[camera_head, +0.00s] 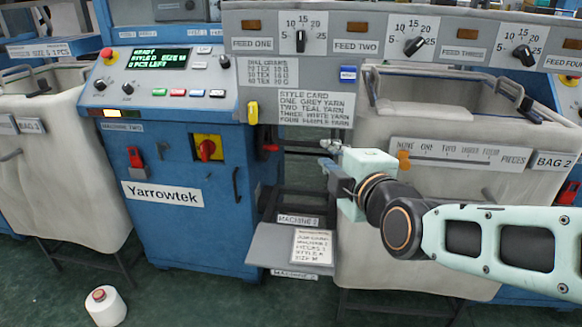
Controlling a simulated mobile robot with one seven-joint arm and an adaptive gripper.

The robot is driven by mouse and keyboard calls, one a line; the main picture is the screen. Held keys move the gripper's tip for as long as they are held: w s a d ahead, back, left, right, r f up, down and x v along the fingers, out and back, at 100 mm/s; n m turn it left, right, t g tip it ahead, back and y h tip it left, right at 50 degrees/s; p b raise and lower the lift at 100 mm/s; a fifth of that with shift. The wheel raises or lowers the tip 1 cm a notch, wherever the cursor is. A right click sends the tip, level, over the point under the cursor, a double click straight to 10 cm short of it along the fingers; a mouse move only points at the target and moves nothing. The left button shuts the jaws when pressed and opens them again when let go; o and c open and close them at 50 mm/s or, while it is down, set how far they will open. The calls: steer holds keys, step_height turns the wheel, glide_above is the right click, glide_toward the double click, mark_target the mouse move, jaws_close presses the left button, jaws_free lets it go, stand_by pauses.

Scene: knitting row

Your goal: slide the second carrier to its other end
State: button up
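My gripper (330,155) is at the end of my pale green arm, in front of the dark gap between the blue Yarrowtek machine (200,225) and bag 2 (400,235). Its fingers are small and point left, and I cannot tell whether they are open or shut. No part is clearly marked as the second carrier. A yellow handle (253,112) hangs upright at the left of the gap, and a red knob (271,147) sits lower, left of my gripper and apart from it. I cannot tell whether either is a carrier. My wrist hides part of the gap and bag.
A grey panel (400,70) with feed dials spans the top. An orange slider knob (404,158) is on the pieces scale at bag 2, close to my wrist. A grey tray (270,247) with a card juts out below. A yarn cone (105,306) stands on the floor.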

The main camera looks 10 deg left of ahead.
mark_target(309, 145)
steer(key=shift+n, duration=0.4)
steer(key=shift+s+a+f+p+x, duration=0.1)
steer(key=shift+a+p+x, duration=0.05)
steer(key=shift+p+x, duration=0.95)
steer(key=shift+s+a+f+p+x, duration=0.15)
steer(key=shift+p+x, duration=0.75)
steer(key=shift+p, duration=0.45)
steer(key=shift+w+a+p+x, duration=0.1)
steer(key=shift+a+p+x, duration=0.05)
steer(key=shift+p+x, duration=1)
steer(key=b+x, duration=0.1)
steer(key=x, duration=0.2)
steer(key=shift+f+b, duration=0.15)
steer(key=shift+b, duration=0.25)
steer(key=shift+x, duration=0.9)
jaws_close()
